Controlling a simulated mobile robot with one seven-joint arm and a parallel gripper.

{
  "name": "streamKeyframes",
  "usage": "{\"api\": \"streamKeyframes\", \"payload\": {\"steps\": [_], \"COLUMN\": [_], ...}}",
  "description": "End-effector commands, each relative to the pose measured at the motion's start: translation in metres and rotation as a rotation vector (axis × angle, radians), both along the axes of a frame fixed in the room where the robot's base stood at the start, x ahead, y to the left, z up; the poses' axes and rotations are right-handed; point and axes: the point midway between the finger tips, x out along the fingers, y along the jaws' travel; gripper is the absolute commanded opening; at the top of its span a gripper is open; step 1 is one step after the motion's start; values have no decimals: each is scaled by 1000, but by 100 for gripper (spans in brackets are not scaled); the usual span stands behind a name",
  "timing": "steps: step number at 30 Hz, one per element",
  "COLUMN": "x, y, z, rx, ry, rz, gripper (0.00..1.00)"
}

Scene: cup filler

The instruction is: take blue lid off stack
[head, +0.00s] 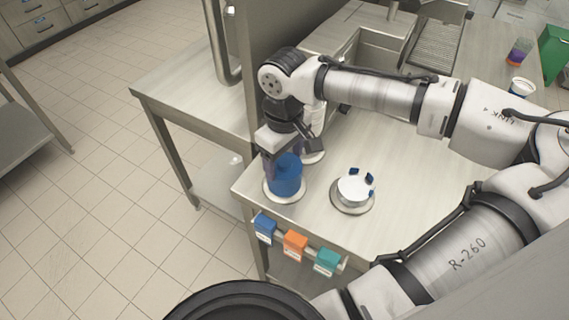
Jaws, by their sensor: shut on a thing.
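A blue stack (287,181) stands on a round pale base (284,197) near the table's front left corner. I cannot make out single lids in it. My gripper (284,157) points down over the top of this stack and is shut on a blue lid there. The fingertips and the lid's edge are partly hidden by the gripper and too small to see well. I cannot tell whether the held lid touches the stack below.
A white round holder with dark blue tabs (353,188) stands on a disc to the right. Blue (264,229), orange (294,243) and teal (327,261) bins hang on the front edge. A white cup (520,87) and purple-orange cup (519,51) stand far right. The table middle is clear.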

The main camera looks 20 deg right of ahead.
Motion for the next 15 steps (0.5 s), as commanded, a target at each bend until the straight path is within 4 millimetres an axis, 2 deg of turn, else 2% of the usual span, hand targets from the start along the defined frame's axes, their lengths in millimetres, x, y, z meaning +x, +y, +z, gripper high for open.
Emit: {"api": "streamKeyframes", "payload": {"steps": [8,11,15], "x": [0,0,0], "y": [0,0,0], "z": [1,6,23], "rx": [0,0,0], "ry": [0,-1,-2], "rz": [0,0,-1], "gripper": [48,48,48]}}
